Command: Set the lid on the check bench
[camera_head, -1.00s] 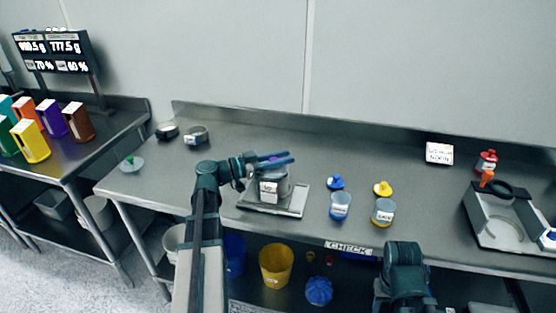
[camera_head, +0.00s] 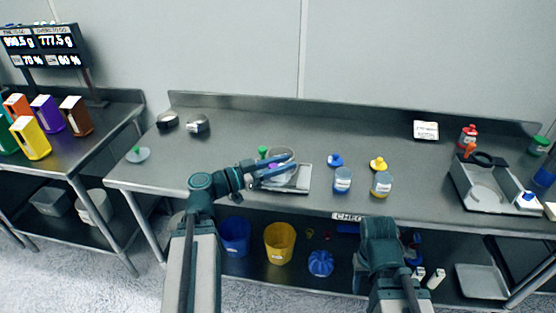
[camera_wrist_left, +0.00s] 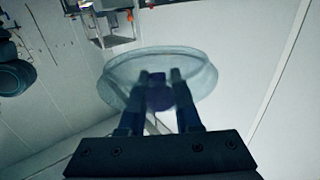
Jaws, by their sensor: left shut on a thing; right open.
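My left gripper (camera_head: 285,178) is shut on the knob of the lid. In the left wrist view the lid (camera_wrist_left: 195,62) is a round translucent disc, and its dark blue-purple knob (camera_wrist_left: 159,95) is between the fingers. In the head view the lid is partly hidden by the fingers, over or close to the scale (camera_head: 303,180); I cannot tell how high it is. The check bench (camera_head: 370,140) is the long steel bench with a CHECK label on its front edge. My right gripper is near the bench's front edge, its fingertips not clear.
Another lid with a green knob (camera_head: 137,154) lies at the bench's left end. The back middle is clear.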

